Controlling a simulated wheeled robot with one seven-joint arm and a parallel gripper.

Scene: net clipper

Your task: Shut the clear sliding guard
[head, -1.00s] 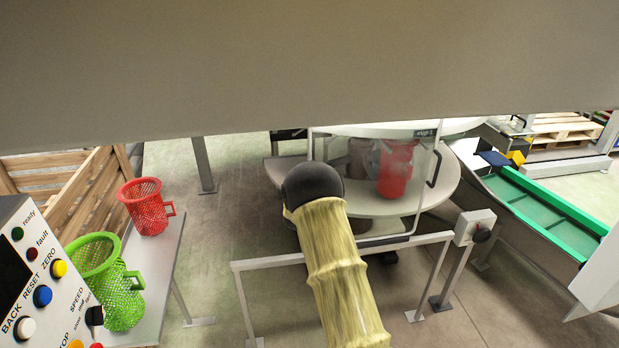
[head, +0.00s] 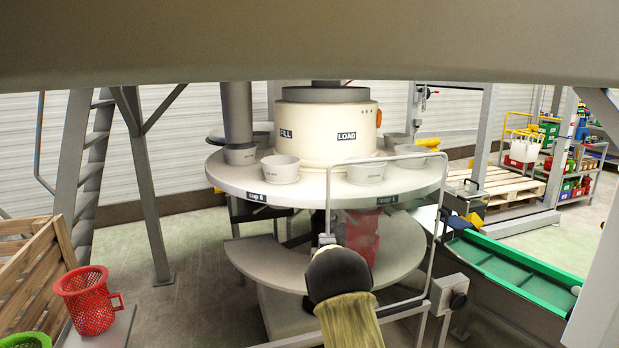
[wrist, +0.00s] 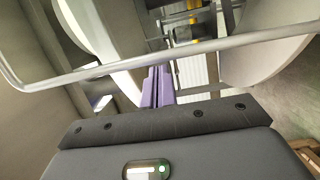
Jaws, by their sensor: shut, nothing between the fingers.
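The clear guard (head: 388,159) is a see-through panel in a pale tubular frame, standing in front of the right part of the round carousel (head: 310,192). A red mesh shape (head: 362,236) shows through it. In the head view my gripper (head: 326,240) is mostly hidden behind my dark wrist, near the guard frame's left side. In the wrist view the purple fingers (wrist: 157,87) are shut and empty. A pale frame bar (wrist: 215,44) crosses that view near the fingertips; I cannot tell whether they touch.
A low rail with a switch box (head: 450,295) stands in front of the carousel. A green conveyor (head: 510,267) lies at the right. A red basket (head: 88,300) and a wooden crate (head: 30,265) are at the left. Several cups sit on the carousel.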

